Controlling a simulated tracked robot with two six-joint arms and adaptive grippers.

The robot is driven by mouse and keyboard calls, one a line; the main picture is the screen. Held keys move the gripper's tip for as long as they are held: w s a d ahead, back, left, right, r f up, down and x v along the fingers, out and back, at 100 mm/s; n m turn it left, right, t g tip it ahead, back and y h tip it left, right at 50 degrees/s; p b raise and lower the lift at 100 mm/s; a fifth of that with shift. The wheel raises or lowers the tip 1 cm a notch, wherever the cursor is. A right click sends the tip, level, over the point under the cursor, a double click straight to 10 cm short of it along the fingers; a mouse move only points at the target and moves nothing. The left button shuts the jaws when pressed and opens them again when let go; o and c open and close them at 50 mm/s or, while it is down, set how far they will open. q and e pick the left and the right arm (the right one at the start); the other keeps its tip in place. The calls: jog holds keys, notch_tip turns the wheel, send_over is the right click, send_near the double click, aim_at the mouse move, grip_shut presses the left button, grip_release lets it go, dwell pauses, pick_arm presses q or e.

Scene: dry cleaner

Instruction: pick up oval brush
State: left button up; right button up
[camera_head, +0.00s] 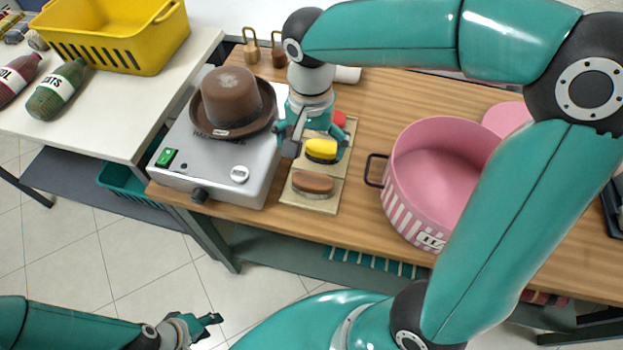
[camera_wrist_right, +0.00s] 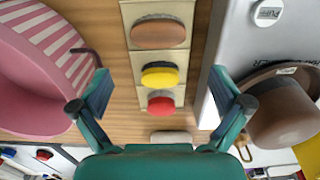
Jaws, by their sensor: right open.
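A wooden tray (camera_head: 300,202) on the bench holds a row of three brushes. The brown oval brush (camera_head: 312,183) is at the near end, a yellow-topped one (camera_head: 321,150) with a dark base is in the middle, and a red one (camera_head: 339,118) is at the far end. In the right wrist view the brown brush (camera_wrist_right: 158,33) is topmost. My right gripper (camera_head: 317,148) is open and empty above the tray, its fingers either side of the yellow brush in the head view. My left gripper (camera_head: 207,322) is low at bottom left, away from the bench; its jaws are unclear.
A grey steamer box (camera_head: 215,165) with a brown hat (camera_head: 230,97) stands left of the tray. A pink striped hatbox (camera_head: 405,205) with a dark handle stands to the right. A yellow basket (camera_head: 125,45) and bottles (camera_head: 57,90) are on the left table.

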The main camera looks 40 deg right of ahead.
aim_at(312, 178)
notch_tip(312, 178, down, 7)
jog(key=shift+d, duration=0.1)
jog(key=shift+d+f, duration=0.1)
jog(key=shift+f, duration=3)
jog(key=c, duration=0.9)
jog(key=shift+r, duration=0.2)
notch_tip(312, 178, up, 20)
jog(key=p, duration=0.1)
jog(key=shift+f, duration=0.1)
